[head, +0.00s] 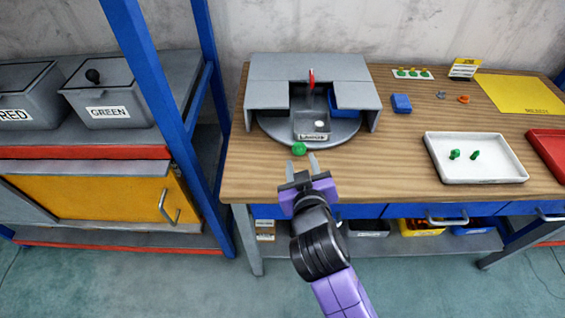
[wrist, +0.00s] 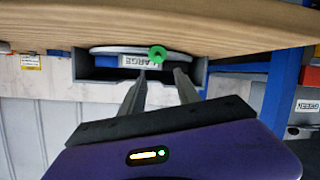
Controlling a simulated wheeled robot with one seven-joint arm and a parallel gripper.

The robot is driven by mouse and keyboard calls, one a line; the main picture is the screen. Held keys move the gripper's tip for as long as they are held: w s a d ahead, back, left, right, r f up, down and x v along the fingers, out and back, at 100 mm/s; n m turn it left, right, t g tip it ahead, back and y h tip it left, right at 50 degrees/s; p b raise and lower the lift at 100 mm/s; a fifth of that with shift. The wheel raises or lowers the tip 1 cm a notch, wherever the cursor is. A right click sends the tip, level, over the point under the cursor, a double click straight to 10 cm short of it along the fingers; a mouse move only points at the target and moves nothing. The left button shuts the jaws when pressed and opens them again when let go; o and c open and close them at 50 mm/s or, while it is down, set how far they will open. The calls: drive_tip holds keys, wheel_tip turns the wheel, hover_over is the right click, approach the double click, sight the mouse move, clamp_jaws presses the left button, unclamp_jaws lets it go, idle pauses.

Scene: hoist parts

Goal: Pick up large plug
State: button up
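A grey tray labelled LARGE (head: 311,136) sits in the front opening of a grey covered turntable (head: 345,139). A small white round piece (head: 320,124) lies in it; I cannot tell whether it is the large plug. A round green piece (head: 299,148) is at the turntable's front edge; in the wrist view it shows a hole (wrist: 157,54). My gripper (head: 302,162) is open and empty at the table's front edge, its fingers pointing toward the green piece. In the wrist view the fingertips (wrist: 160,73) are apart, with the green piece beyond them.
A white tray (head: 478,178) with two green pieces stands at right, beside a red tray (head: 548,150). A blue block (head: 401,103) lies behind. A blue shelf post (head: 160,90) rises at left. Bare tabletop lies between turntable and white tray.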

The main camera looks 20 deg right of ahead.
sight(299, 151)
drive_tip(key=shift+s+d+f+g, duration=0.2)
drive_tip(key=shift+d+f+g, duration=0.05)
drive_tip(key=shift+f+g, duration=0.1)
drive_tip(key=shift+w+f, duration=0.1)
drive_tip(key=shift+f, duration=0.1)
drive_tip(key=shift+p+x, duration=0.5)
drive_tip(key=shift+x, duration=3.25)
drive_tip(key=shift+a, duration=0.1)
clamp_jaws()
